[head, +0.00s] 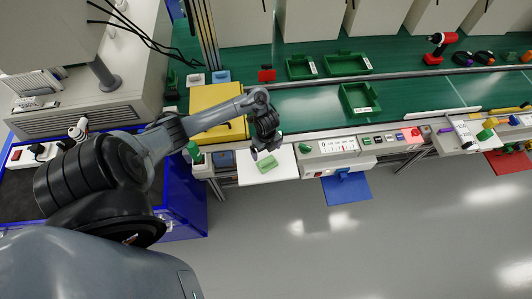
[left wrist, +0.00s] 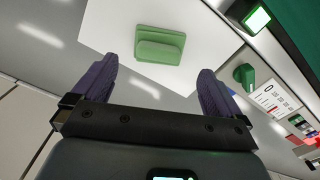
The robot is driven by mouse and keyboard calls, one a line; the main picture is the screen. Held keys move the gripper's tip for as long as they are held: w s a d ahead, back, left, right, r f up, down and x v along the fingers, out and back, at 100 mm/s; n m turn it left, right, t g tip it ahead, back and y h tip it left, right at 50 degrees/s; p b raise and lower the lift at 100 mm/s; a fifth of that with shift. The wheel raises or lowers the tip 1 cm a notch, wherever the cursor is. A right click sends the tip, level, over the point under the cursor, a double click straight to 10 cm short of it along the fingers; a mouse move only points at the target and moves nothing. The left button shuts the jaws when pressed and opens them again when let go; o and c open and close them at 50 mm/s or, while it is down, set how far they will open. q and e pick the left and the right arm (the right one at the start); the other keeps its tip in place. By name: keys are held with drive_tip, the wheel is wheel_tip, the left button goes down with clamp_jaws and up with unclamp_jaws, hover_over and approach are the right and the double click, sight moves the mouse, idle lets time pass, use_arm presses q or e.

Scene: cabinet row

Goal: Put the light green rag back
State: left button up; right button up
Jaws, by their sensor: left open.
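The light green rag (head: 267,163), a block-like piece with a raised part on top, lies on a white board (head: 284,171) that juts out from the front of the bench. In the left wrist view the rag (left wrist: 158,45) is ahead of the spread fingers, roughly centred between them and apart from them. My left gripper (head: 265,148) is open and empty, just above the board beside the rag. It also shows in the left wrist view (left wrist: 156,75) with nothing between its fingers. My right gripper is not in view.
A yellow cabinet (head: 216,100) stands left of the gripper. Several green trays (head: 359,98) sit on the green bench top. A control panel (head: 337,146) is right of the board, with a blue board (head: 346,190) below it. The grey floor in front is clear.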

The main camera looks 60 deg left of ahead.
use_arm(q)
drive_tip(key=d+r+n+t+p, duration=0.1)
drive_tip(key=d+r+n+t, duration=0.15)
drive_tip(key=d, duration=0.75)
drive_tip(key=d+r+n+t+p, duration=0.1)
drive_tip(key=d+r+n+t, duration=0.2)
drive_tip(key=d, duration=0.8)
drive_tip(key=s+d+r+n+g, duration=0.2)
drive_tip(key=s+r+n, duration=0.7)
drive_tip(key=s+r, duration=0.1)
drive_tip(key=shift+s+d+r+n, duration=0.15)
drive_tip(key=shift+r+n, duration=0.2)
drive_tip(key=shift+r, duration=0.4)
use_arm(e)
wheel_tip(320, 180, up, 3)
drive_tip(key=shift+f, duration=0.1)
use_arm(q)
wheel_tip(320, 180, up, 15)
drive_tip(key=p, duration=1.5)
drive_tip(key=shift+r, duration=0.15)
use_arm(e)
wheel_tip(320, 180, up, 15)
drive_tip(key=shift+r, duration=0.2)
